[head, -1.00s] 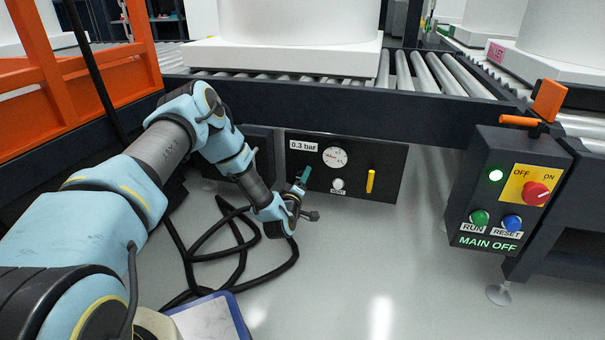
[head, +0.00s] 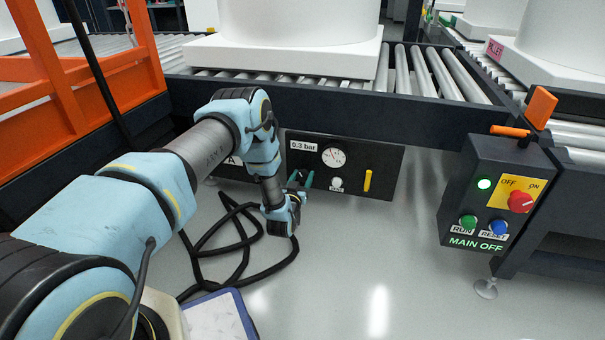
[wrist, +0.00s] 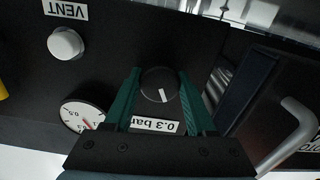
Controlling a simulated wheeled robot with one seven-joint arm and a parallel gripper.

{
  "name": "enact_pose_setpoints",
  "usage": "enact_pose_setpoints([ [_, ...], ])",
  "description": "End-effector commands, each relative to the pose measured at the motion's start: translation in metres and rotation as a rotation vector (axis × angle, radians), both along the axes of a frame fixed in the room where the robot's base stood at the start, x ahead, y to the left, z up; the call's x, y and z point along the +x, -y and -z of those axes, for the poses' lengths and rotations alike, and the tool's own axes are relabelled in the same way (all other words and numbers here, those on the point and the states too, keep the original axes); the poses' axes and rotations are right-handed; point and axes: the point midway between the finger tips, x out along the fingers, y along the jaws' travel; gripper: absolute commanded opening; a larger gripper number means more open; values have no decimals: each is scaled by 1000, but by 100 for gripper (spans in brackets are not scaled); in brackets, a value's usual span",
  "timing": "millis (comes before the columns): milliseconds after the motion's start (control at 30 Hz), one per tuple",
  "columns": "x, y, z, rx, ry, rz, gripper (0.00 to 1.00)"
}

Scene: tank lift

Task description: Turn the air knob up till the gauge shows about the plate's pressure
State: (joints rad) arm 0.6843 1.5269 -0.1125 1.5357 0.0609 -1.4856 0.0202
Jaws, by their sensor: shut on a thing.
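The black air knob (wrist: 156,78) with a white mark sits between the green fingers of my gripper (wrist: 160,85) in the wrist view. My gripper is shut on it. In the head view my gripper (head: 302,179) is at the left of the black panel and hides the knob. The plate (head: 304,146) reads 0.3 bar; it shows upside down in the wrist view (wrist: 154,125). The round white gauge (head: 333,157) is right of the plate, and also shows in the wrist view (wrist: 82,115) with a red mark and a 0.5 label. The needle is too small to read exactly.
A white VENT button (head: 336,183) is below the gauge, and a yellow handle (head: 368,181) is to its right. A control box (head: 492,195) reads MAIN OFF. A black hose (head: 262,272) lies on the floor. Rollers (head: 440,75) carrying a white tank run above the panel.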

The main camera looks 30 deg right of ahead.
Motion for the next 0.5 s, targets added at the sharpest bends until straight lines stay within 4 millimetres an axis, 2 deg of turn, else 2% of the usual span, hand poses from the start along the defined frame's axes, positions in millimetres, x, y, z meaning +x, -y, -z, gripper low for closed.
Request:
enact_pose_setpoints([
  [500,-1,0,0,344,318,2,0],
])
